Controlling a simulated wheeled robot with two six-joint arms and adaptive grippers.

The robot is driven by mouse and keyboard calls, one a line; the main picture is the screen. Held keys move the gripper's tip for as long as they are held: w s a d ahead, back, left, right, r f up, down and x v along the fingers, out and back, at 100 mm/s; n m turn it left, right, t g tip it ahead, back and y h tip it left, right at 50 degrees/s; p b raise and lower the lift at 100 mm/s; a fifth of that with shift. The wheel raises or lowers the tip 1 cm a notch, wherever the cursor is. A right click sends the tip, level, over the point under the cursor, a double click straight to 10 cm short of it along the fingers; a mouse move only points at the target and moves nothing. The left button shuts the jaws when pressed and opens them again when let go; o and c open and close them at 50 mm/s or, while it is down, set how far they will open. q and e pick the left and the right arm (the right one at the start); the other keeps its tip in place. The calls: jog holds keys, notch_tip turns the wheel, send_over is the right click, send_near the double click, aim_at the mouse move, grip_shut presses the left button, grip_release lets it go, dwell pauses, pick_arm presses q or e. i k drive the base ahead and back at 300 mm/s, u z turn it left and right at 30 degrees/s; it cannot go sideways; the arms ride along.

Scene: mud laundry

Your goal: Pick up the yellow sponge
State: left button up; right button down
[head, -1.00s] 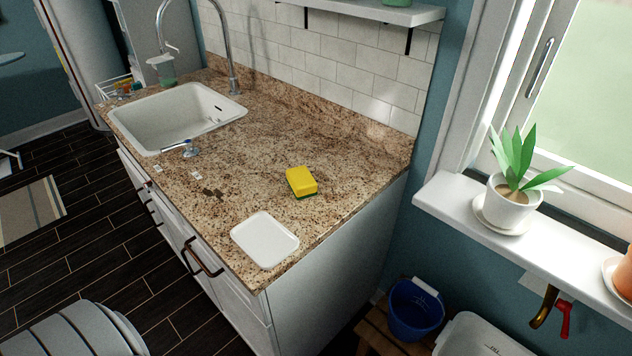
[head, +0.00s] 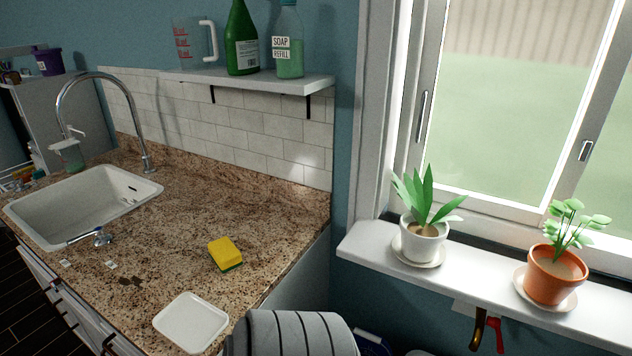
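The yellow sponge (head: 224,252) with a green underside lies flat on the brown speckled granite counter (head: 190,228). It is right of the sink and behind a white tray. Neither of my grippers shows in the head view.
A white tray (head: 191,322) lies at the counter's front. A shelf (head: 252,82) holds bottles and a jug. Potted plants (head: 424,236) stand on the windowsill (head: 470,276).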

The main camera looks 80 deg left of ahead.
aim_at(225, 255)
jog(key=z, duration=0.2)
jog(key=k, duration=1.25)
jog(key=u, duration=1.25)
